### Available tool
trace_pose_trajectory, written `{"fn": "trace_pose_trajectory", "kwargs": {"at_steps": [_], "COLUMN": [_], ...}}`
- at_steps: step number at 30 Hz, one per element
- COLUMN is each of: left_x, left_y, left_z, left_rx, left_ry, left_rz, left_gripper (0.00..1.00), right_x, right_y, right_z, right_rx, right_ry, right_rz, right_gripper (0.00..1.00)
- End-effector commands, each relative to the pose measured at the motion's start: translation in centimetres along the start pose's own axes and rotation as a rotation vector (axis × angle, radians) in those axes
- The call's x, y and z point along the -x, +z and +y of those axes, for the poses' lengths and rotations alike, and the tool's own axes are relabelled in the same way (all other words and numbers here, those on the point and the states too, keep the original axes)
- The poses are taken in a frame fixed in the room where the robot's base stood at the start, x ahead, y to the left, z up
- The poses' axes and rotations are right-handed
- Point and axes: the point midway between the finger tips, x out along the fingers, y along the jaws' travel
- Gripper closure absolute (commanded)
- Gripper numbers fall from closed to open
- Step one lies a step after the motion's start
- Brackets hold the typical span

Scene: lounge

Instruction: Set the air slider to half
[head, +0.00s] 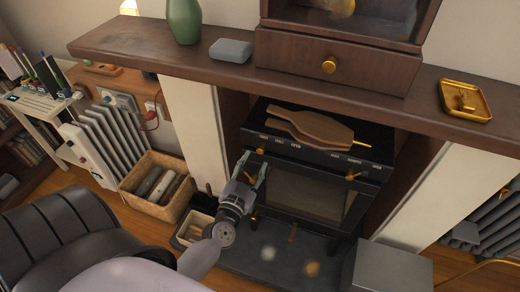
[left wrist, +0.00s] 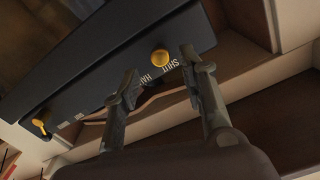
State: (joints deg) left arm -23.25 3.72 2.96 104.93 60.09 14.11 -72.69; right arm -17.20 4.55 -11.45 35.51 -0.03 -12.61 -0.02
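The dark stove (head: 305,172) stands in the fireplace, with a row of pale labels along its top front edge. A brass knob (head: 260,151) sits at the left end of this row; the left wrist view shows the knob (left wrist: 159,57) beside lettering that looks like SHUT, with another word alongside. A second brass piece (head: 352,176) is farther right on the stove front and also shows in the left wrist view (left wrist: 40,122). My left gripper (head: 252,168) is open at the stove's left front, its fingers (left wrist: 158,76) either side of the knob in the picture; contact is unclear. My right gripper is out of view.
A basket (head: 158,186) of logs and a smaller box (head: 190,229) stand left. A grey block (head: 390,270) is at front right, and a dark chair (head: 60,245) at front left.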

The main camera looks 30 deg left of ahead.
Motion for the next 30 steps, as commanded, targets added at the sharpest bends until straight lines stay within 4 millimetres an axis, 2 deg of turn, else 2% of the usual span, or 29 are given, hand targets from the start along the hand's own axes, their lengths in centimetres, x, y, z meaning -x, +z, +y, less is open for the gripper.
{"fn": "trace_pose_trajectory", "kwargs": {"at_steps": [1,6,12,22,30], "left_x": [-1.2,-4.0,-5.7,-5.9,-5.9], "left_y": [-0.2,-0.1,0.0,0.0,0.0], "left_z": [-0.1,-0.1,-0.1,-0.1,-0.1], "left_rx": [0.002,0.000,0.000,0.000,0.000], "left_ry": [-0.002,-0.001,-0.001,-0.001,-0.001], "left_rz": [0.003,0.002,0.001,0.000,0.000], "left_gripper": [0.61,0.61,0.61,0.61,0.79], "right_x": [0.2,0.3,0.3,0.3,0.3], "right_y": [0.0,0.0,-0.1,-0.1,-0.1], "right_z": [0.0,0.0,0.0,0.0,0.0], "right_rx": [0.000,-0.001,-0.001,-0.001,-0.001], "right_ry": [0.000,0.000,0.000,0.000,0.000], "right_rz": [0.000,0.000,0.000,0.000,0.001], "right_gripper": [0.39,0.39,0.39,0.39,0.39]}}
